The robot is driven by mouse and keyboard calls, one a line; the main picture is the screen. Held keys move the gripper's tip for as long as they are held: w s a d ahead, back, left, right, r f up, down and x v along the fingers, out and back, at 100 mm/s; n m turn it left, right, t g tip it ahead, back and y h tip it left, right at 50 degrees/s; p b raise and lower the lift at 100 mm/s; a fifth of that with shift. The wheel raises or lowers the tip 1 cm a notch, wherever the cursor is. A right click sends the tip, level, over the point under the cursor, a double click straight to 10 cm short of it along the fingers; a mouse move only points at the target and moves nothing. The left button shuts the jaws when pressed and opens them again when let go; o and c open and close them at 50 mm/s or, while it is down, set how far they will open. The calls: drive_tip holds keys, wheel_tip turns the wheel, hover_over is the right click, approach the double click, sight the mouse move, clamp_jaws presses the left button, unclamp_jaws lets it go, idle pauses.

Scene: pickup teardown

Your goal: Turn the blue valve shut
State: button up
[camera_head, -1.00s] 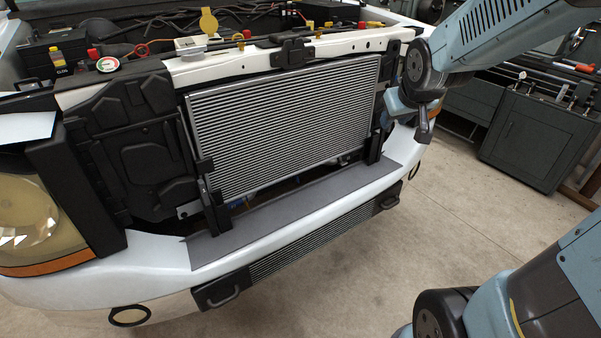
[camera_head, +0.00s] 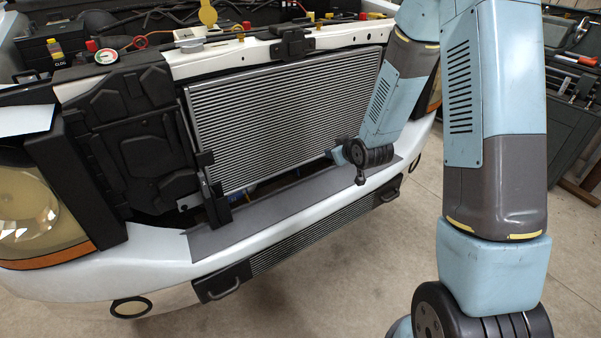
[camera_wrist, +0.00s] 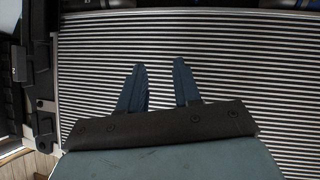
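My gripper (camera_wrist: 159,66) shows in the wrist view with its two blue fingers apart and nothing between them. It is in front of the silver finned radiator (camera_wrist: 230,85). In the head view the end of my arm is low at the right part of the radiator (camera_head: 270,120), and the fingers cannot be made out there. No clear blue valve shows. Small blue patches (camera_head: 252,189) show in the dark gap under the radiator. Dark blue shapes also show at the top edge of the wrist view, cut off. I cannot tell whether either is the valve.
A grey ledge (camera_head: 255,219) and the white bumper (camera_head: 160,255) lie below the radiator. A black bracket (camera_head: 212,190) stands at its lower left, also in the wrist view (camera_wrist: 42,75). A black battery (camera_head: 52,55) sits in the engine bay. Floor in front is clear.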

sight(297, 171)
drive_tip(key=s+a+f+n+t+y, duration=0.1)
drive_tip(key=a+f+y, duration=0.3)
drive_tip(key=f, duration=0.7)
drive_tip(key=shift+h, duration=0.6)
drive_tip(key=x, duration=1.4)
drive_tip(key=shift+s+a, duration=0.15)
drive_tip(key=shift+a, duration=0.2)
clamp_jaws()
drive_tip(key=shift+d, duration=0.1)
